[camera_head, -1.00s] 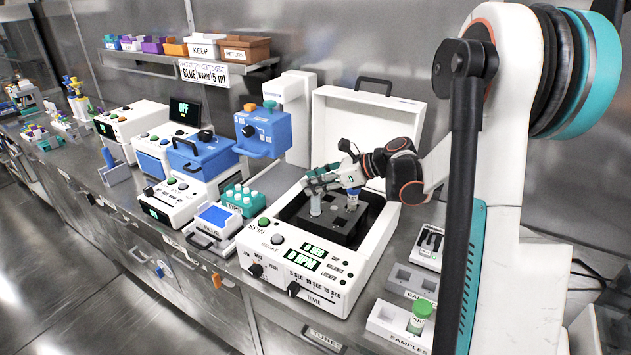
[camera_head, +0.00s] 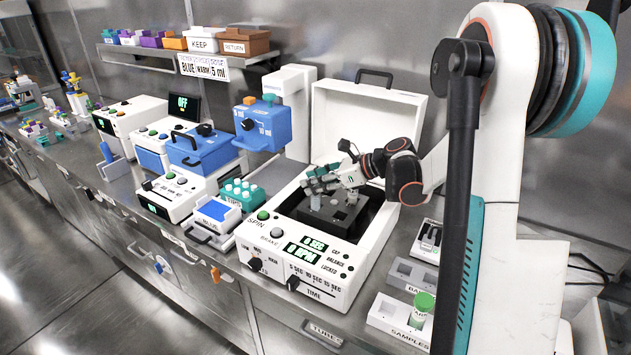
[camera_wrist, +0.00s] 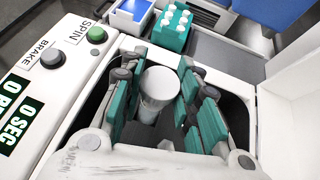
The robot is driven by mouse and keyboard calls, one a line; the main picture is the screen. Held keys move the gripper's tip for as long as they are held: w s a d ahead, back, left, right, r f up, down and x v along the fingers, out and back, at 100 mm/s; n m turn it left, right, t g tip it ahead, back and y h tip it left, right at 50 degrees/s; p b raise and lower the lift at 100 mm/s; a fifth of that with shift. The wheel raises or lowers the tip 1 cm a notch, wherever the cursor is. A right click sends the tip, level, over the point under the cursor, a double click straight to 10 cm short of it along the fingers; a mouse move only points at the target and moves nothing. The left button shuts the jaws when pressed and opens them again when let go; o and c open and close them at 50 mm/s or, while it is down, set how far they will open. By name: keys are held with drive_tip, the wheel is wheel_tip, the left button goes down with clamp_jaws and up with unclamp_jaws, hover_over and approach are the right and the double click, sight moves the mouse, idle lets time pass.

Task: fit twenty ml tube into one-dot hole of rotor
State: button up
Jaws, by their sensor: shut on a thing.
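The tube (camera_wrist: 158,88), pale with a white top, stands between the teal fingers of my gripper (camera_wrist: 158,80) in the wrist view. My gripper is shut on it. In the head view my gripper (camera_head: 318,184) is over the dark rotor (camera_head: 340,222) inside the open centrifuge (camera_head: 310,280). Only a short pale part of the tube (camera_head: 315,202) shows below the fingers, at the rotor's left side. Its lower end looks sunk into the rotor, but the hole around it is hidden. I cannot make out the dot marks.
The centrifuge lid (camera_head: 370,120) stands open behind my gripper. A samples rack (camera_head: 385,318) with a green-capped tube (camera_head: 422,305) and a balance rack (camera_head: 405,272) stand at the right.

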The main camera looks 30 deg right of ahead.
drive_tip(key=shift+f+b, duration=0.7)
drive_tip(key=shift+f, duration=0.3)
drive_tip(key=o, duration=1.2)
drive_tip(key=shift+o, duration=0.2)
drive_tip(key=v, duration=1.2)
drive_tip(key=shift+w+d, duration=0.1)
